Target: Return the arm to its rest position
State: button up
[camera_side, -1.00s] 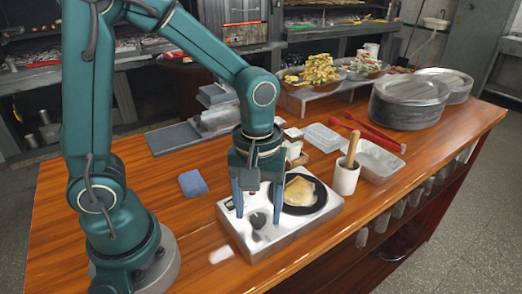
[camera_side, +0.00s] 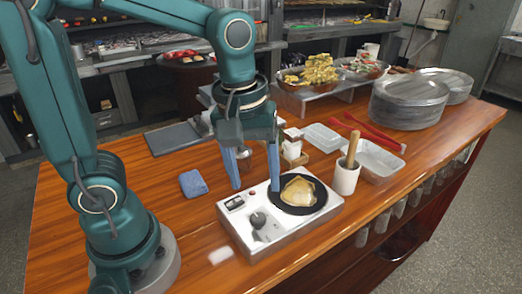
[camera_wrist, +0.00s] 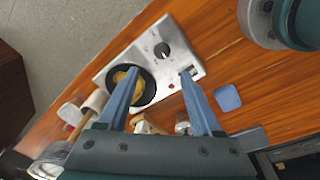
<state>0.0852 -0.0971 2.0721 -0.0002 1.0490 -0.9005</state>
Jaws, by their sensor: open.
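My gripper (camera_side: 255,187) is open and empty, its two blue fingers spread and pointing down above the back edge of the white hot plate unit (camera_side: 259,241). The unit has a knob, a small switch and a black round plate (camera_side: 319,205) with a pale folded food piece (camera_side: 298,190) on it. In the wrist view my gripper (camera_wrist: 158,66) shows both fingers apart, with the hot plate unit (camera_wrist: 184,45) beyond them. The left finger partly covers the black plate and the food there. Nothing is between the fingers.
A white cup with a wooden handle (camera_side: 345,178) stands right of the unit. A blue cloth (camera_side: 193,183) lies to the left. Metal trays (camera_side: 375,160), red tongs (camera_side: 370,132), stacked plates (camera_side: 408,102) and a raised shelf with food bowls (camera_side: 310,75) stand behind. The front-left counter is clear.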

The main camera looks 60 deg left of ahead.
jog(key=s+m+t, duration=0.1)
jog(key=m, duration=0.2)
jog(key=s+a+r+m+t, duration=0.1)
jog(key=s+m, duration=0.1)
jog(key=m, duration=0.1)
jog(key=s+r+m+t, duration=0.1)
jog(key=s+m+t, duration=0.1)
jog(key=m, duration=0.1)
jog(key=shift+a, duration=0.4)
